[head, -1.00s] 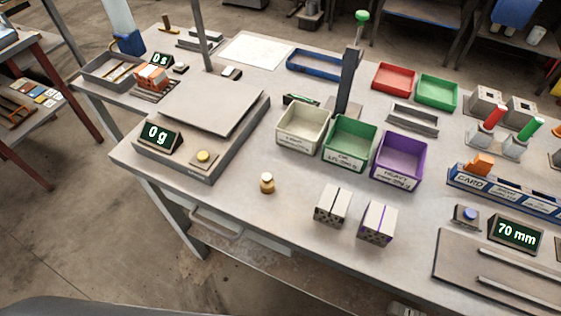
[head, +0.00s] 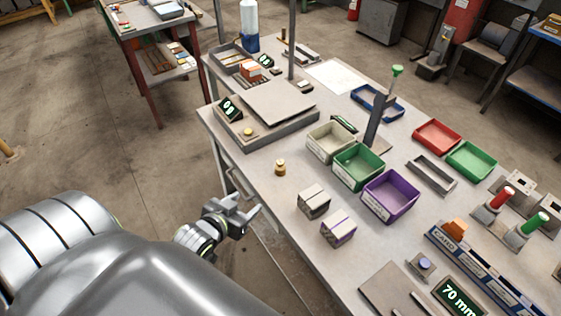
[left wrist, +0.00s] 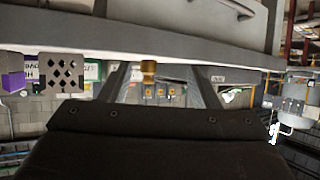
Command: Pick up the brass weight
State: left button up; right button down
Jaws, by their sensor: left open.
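My left gripper (head: 246,206) is open and empty, off the table's front edge, in front of and to the left of the weight. Its two fingers (left wrist: 160,77) also show in the left wrist view. My right gripper is not in view.
The scale (head: 262,126) stands left of the weight, its display reading 0 g. White (head: 327,156), green (head: 357,181) and purple (head: 375,207) bins stand behind. The table's front has a drawer handle (left wrist: 236,9).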

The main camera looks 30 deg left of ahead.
pick_arm(q)
notch_tip(320, 180, up, 6)
jog(key=d, duration=0.1)
jog(key=p, duration=0.2)
send_near(278, 168)
jog(key=shift+t, duration=0.4)
jog(key=x, duration=0.5)
jog(key=shift+w+f, duration=0.2)
jog(key=shift+f, duration=0.35)
jog(key=shift+w+f+p, duration=0.15)
jog(key=shift+w+p, duration=0.35)
jog(key=shift+w, duration=0.15)
jog(key=shift+p+x, duration=0.35)
jog(key=shift+x, duration=1.65)
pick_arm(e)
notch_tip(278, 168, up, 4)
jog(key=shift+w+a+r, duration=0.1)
pick_arm(q)
jog(key=shift+s, duration=0.1)
jog(key=c, duration=1.2)
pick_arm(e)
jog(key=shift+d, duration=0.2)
